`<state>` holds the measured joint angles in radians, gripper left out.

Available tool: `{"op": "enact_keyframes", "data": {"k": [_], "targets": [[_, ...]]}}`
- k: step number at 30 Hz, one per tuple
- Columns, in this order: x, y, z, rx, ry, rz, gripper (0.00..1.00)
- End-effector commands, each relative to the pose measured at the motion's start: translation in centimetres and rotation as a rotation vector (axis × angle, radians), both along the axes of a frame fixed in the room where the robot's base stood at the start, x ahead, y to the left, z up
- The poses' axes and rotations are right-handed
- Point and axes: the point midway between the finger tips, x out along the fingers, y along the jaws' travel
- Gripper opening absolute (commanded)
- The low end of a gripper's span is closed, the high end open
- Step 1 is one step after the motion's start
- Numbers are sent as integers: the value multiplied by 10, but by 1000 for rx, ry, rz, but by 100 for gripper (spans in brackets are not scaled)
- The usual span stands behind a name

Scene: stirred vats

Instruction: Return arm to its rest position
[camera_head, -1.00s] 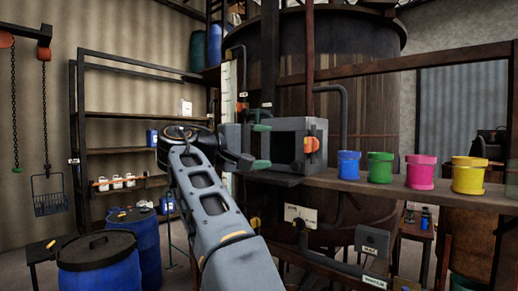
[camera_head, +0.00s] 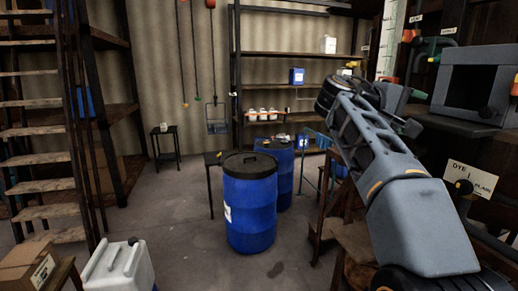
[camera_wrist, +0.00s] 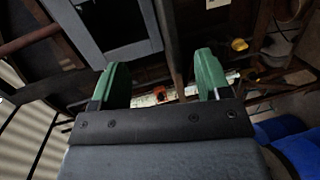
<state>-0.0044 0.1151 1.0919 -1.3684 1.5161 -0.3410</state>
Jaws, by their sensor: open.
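In the wrist view my gripper (camera_wrist: 162,80) is open, with its two green fingers spread apart and nothing between them. Beyond the fingers are a grey box-like frame (camera_wrist: 88,22) and a pale strip with an orange marker. In the head view my grey arm (camera_head: 385,150) reaches up from the lower right, its far end just left of a grey open-fronted box (camera_head: 487,75) on a shelf. The fingers are small and partly hidden behind the wrist there, and I cannot tell whether they touch anything.
Blue drums (camera_head: 250,215) stand left of my arm, beside a dark table. Shelving (camera_head: 290,55) holds white jugs and a blue can at the back. Stairs (camera_head: 38,130) rise at left. A white canister (camera_head: 118,268) stands front left. The floor between is clear.

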Motion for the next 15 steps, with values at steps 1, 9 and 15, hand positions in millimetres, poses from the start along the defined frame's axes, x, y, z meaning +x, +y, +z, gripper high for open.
{"op": "enact_keyframes", "data": {"k": [1, 9, 15], "targets": [[12, 5, -33, 84, 18, 75, 70], [-6, 78, -225, 737, -25, 315, 70], [-73, 136, -323, 1149, -121, 263, 70]]}}
